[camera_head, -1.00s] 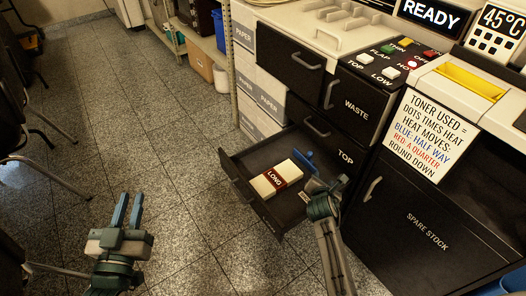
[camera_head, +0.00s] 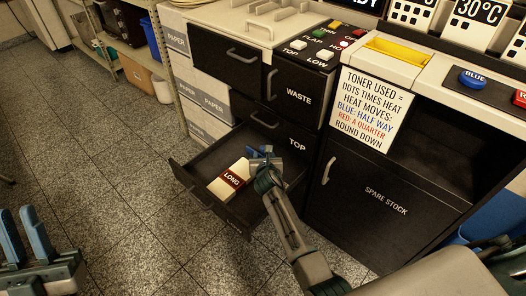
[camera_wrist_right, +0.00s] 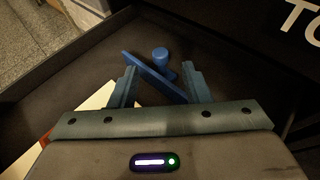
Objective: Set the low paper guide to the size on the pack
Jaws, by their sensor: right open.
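The low drawer (camera_head: 178,175) is pulled open and tilts in the view. A cream pack with a dark red band reading LONG (camera_head: 232,178) lies in it; its corner shows in the right wrist view (camera_wrist_right: 97,98). The blue paper guide (camera_wrist_right: 150,75), a slanted bar with a round knob (camera_wrist_right: 161,55) beside it, sits on the drawer floor. My right gripper (camera_wrist_right: 160,72) is open, its fingers on either side of part of the bar; contact is unclear. In the head view my right gripper (camera_head: 265,155) hides much of the guide. My left gripper (camera_head: 25,225) is open and empty at the lower left.
Above the drawer are a WASTE panel (camera_head: 290,90) and TOP and LOW buttons (camera_head: 317,57). A SPARE STOCK cabinet (camera_head: 385,200) stands to the right. PAPER boxes (camera_head: 200,95) are stacked behind the drawer. The tiled floor at left is clear.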

